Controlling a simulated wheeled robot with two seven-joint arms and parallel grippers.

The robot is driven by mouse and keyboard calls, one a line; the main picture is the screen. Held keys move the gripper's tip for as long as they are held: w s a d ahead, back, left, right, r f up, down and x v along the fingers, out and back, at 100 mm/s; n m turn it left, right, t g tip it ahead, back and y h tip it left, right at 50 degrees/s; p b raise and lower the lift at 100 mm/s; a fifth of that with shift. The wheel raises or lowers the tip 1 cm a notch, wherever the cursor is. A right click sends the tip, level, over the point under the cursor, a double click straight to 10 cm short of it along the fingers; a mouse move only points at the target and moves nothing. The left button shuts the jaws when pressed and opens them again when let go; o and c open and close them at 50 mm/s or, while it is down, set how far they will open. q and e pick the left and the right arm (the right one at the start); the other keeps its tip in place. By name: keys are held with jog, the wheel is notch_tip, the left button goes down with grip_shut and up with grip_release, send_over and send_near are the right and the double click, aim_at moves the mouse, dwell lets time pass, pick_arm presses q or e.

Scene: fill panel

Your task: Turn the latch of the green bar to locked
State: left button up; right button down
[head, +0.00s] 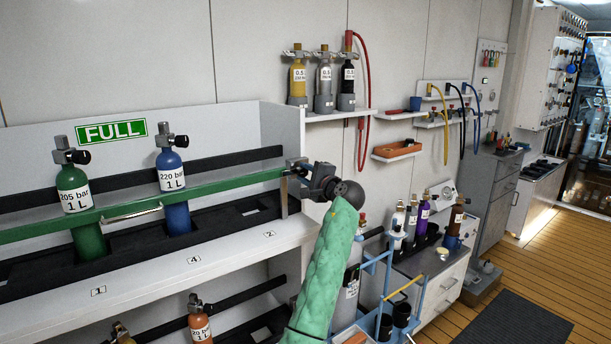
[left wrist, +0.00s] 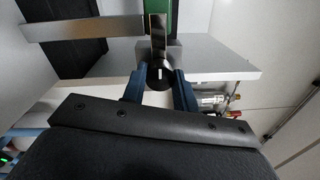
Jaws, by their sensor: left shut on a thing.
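The green bar (head: 150,200) runs across the front of the upper shelf, before a green bottle (head: 86,225) and a blue bottle (head: 174,190). Its latch (head: 295,163) is at the bar's right end, partly hidden by my left gripper (head: 307,173). In the left wrist view, the two blue fingers of my left gripper (left wrist: 159,88) are closed on either side of the latch's dark round knob (left wrist: 158,73), which has a white mark. The end of the green bar (left wrist: 184,20) shows above it. My right gripper is in neither view.
The white upper shelf (head: 200,262) carries a FULL sign (head: 111,131). The wooden floor at right is mostly open.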

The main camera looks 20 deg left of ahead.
pick_arm(q)
jog(key=shift+f, duration=0.25)
jog(key=o, duration=0.9)
jog(key=shift+c, duration=0.2)
jog(key=shift+o, duration=0.5)
jog(key=shift+r, duration=0.15)
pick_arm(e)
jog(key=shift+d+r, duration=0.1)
pick_arm(q)
jog(key=shift+s+d, duration=0.15)
jog(key=shift+d, duration=0.1)
jog(key=b+v, duration=0.2)
jog(key=v, duration=0.5)
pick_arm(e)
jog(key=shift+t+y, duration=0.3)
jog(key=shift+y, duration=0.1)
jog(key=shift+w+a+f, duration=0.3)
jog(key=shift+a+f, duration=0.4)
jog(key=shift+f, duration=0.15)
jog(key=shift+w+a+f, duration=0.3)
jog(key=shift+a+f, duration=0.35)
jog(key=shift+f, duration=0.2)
pick_arm(q)
jog(key=shift+s, duration=0.1)
